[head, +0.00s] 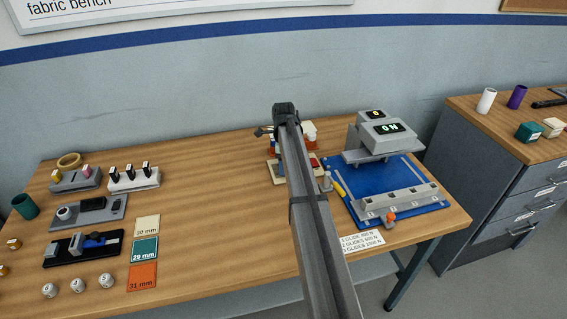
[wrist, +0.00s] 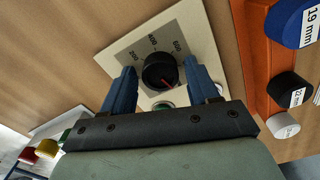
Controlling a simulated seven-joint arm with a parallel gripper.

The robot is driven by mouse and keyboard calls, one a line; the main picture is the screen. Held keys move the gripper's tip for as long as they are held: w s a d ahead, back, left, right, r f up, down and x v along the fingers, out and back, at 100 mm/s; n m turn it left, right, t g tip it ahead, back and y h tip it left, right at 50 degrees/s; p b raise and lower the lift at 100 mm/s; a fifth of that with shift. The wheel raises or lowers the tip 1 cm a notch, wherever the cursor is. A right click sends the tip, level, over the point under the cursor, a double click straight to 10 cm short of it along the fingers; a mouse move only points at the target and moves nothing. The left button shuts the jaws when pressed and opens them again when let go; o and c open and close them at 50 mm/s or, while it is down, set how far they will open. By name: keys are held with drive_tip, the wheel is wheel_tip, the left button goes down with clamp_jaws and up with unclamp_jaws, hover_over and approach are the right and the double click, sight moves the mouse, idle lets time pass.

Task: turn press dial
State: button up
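The press dial (wrist: 157,71) is a round black knob with a red mark pointing to the lower right in the wrist view. It sits on a cream panel (wrist: 200,30) with a grey number scale. My gripper (wrist: 161,82) is open, its two blue fingers on either side of the dial with what looks like a narrow gap to it. I cannot tell the fingers' height over the panel. In the head view my arm hides the gripper and the dial; part of the panel (head: 277,176) shows. The grey press (head: 378,138) stands on a blue base, its display lit green.
An orange rack (wrist: 257,45) with blue, black and white capped pieces stands close right of the panel in the wrist view. A green button (wrist: 163,105) lies just below the dial. Several fixtures and a tile strip (head: 143,250) occupy the left bench; the bench middle is clear.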

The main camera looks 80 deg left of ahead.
drive_tip(key=shift+o, duration=0.5)
drive_tip(key=shift+r, duration=0.1)
wheel_tip(320, 180, up, 14)
drive_tip(key=shift+f, duration=0.2)
idle(0.3)
drive_tip(key=shift+w, duration=0.1)
